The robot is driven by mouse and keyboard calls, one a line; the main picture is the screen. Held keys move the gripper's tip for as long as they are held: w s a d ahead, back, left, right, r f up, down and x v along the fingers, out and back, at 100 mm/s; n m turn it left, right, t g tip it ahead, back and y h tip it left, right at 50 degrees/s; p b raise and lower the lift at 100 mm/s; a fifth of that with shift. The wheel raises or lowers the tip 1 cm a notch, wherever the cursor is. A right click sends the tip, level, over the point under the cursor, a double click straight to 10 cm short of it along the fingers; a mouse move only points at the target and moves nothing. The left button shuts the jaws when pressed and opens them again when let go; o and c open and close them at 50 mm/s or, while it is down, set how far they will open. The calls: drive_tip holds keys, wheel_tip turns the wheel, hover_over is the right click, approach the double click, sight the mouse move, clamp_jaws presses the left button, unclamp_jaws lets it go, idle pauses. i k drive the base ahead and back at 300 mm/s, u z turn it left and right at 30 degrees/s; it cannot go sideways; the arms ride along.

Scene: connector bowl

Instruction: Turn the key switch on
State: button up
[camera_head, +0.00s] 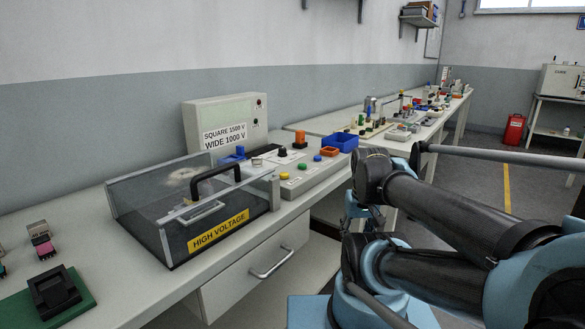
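A long grey control panel (325,172) sits on the bench behind and to the right of a clear high-voltage box (195,205). My arm fills the right side, in front of the bench. My gripper is not clearly visible.
The clear box has a black handle and a yellow sign. A white voltage cabinet (224,118) stands behind it. Blue (341,142) and orange (330,152) trays stand at the panel's far end. A green base with a black block (54,290) is at the near left.

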sight(257, 162)
drive_tip(key=z, duration=0.4)
drive_tip(key=k, duration=1.4)
drive_tip(key=u, duration=0.4)
drive_tip(key=i, duration=1)
